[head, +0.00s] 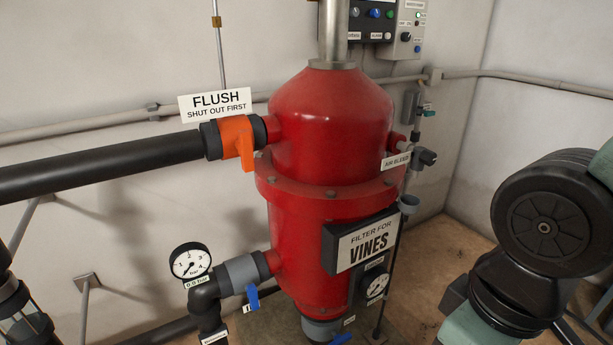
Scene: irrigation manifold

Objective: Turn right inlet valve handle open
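A blue lever handle (252,298) hangs below a grey valve body (243,273) on the lower left pipe of the red filter tank. A small label beside it is partly hidden and cannot be read. A second blue handle (341,338) shows at the bottom edge, under the tank, and is cut off by the frame. I cannot tell which of these, if either, is the right inlet handle. Parts of my arm fill the right side; my gripper is out of view.
The red tank (328,110) stands in the middle. An orange FLUSH valve handle (238,140) points down at its upper left. Pressure gauges (190,261) (377,286) sit low beside it. A black pipe (100,165) crosses the left. Control boxes (409,26) hang behind.

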